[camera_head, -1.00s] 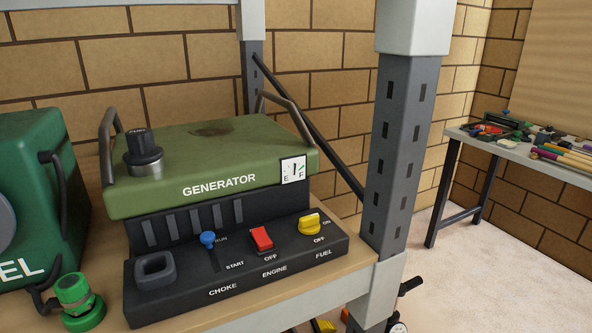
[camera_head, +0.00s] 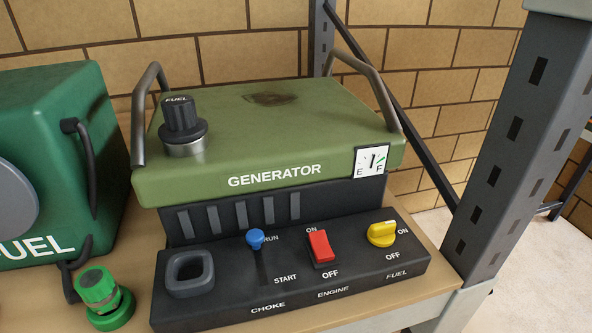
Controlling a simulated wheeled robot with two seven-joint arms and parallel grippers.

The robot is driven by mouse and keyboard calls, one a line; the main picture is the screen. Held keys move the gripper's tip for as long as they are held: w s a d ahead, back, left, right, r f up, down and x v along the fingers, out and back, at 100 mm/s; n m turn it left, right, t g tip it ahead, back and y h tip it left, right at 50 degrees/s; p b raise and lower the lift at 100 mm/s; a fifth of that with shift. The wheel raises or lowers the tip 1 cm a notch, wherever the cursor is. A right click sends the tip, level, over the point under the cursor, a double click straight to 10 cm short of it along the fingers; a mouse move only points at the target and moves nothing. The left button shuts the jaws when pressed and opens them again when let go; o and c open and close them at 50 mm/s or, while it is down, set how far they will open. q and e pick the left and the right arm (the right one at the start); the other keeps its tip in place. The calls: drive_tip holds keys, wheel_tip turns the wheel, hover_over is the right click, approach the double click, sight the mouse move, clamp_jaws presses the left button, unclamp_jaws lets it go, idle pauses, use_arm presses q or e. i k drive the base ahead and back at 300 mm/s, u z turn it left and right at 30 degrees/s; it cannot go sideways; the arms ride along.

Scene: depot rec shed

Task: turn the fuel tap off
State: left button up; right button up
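The green generator (camera_head: 225,135) stands on a wooden shelf, with a black control panel (camera_head: 350,285) along its front. The yellow fuel tap (camera_head: 382,234) is at the panel's right end, between an "ON" label at its upper right and an "OFF" label below it. Its handle lies roughly sideways, with one end towards "ON". Neither of my grippers shows in the head view.
A red engine switch (camera_head: 321,248), a blue choke knob (camera_head: 255,239) and a grey pull handle (camera_head: 190,273) share the panel. A green fuel container (camera_head: 75,110) and a green fitting (camera_head: 103,298) stand at left. A grey shelf post (camera_head: 515,150) rises close on the right.

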sight(382, 234)
drive_tip(key=z, duration=1.15)
drive_tip(key=k, duration=0.5)
drive_tip(key=u, duration=0.45)
